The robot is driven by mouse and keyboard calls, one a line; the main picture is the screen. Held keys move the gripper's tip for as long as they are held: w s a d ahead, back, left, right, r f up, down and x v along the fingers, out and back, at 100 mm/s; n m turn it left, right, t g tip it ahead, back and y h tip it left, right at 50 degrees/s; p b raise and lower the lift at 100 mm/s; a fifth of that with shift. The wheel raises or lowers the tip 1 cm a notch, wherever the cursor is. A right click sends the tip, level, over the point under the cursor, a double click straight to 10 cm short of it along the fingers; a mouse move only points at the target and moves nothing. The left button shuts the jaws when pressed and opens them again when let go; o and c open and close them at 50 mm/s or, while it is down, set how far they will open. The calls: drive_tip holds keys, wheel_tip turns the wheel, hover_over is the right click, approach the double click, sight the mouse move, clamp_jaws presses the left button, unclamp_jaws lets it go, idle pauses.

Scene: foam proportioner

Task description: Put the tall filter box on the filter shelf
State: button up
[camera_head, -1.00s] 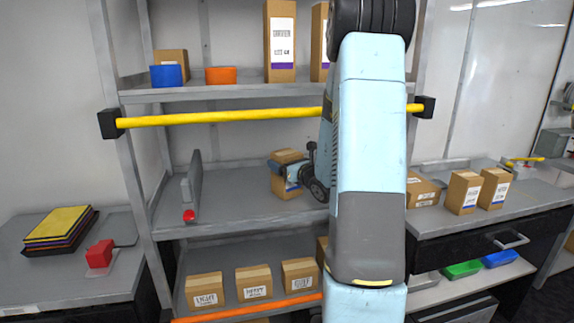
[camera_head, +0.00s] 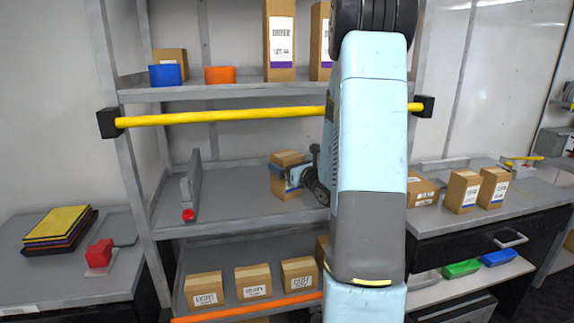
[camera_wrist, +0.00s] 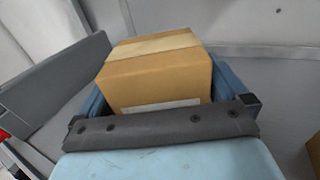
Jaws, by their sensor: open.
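A brown cardboard box with a white and blue label (camera_head: 288,160) stands on the middle shelf (camera_head: 235,207) of the rack; I take it for the tall filter box. My gripper (camera_head: 284,170) is at this box, with its fingers beside it. The wrist view shows the box top with a pale tape strip (camera_wrist: 155,60) between the two blue fingers of my open gripper (camera_wrist: 160,78). The box looks upright, resting on the shelf. Its lower part is hidden in the wrist view, and any finger contact cannot be told.
A grey upright divider (camera_head: 193,185) with a red end stands left on this shelf. A yellow bar (camera_head: 220,116) crosses the rack above it. Several labelled boxes (camera_head: 253,281) stand below behind an orange bar (camera_head: 245,309). More boxes (camera_head: 463,192) stand on the right counter.

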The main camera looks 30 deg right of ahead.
drive_tip(key=s+d, duration=0.1)
drive_tip(key=s, duration=0.9)
drive_tip(key=s+a+r+n+g+y, duration=0.2)
drive_tip(key=s+a+n+g+y, duration=0.15)
drive_tip(key=a+n, duration=0.35)
drive_tip(key=s+a+r+n+g+y, duration=0.2)
drive_tip(key=s+a+n+g, duration=0.15)
drive_tip(key=a+n, duration=0.45)
drive_tip(key=s+a+r+n+g+y, duration=0.2)
drive_tip(key=s+a+n+g+y, duration=0.15)
drive_tip(key=a, duration=0.65)
drive_tip(key=s+a+n+g+h, duration=0.3)
drive_tip(key=s+n+g+h, duration=0.15)
drive_tip(key=s+n, duration=0.4)
drive_tip(key=s+d+r+n+t+h, duration=0.2)
drive_tip(key=s+d+r+n+h, duration=0.1)
drive_tip(key=d+r+n+h, duration=0.2)
drive_tip(key=d+n+h, duration=0.1)
drive_tip(key=n, duration=0.1)
drive_tip(key=shift+s+n+t+h, duration=0.3)
drive_tip(key=shift+t+h, duration=0.05)
drive_tip(key=shift+t, duration=0.05)
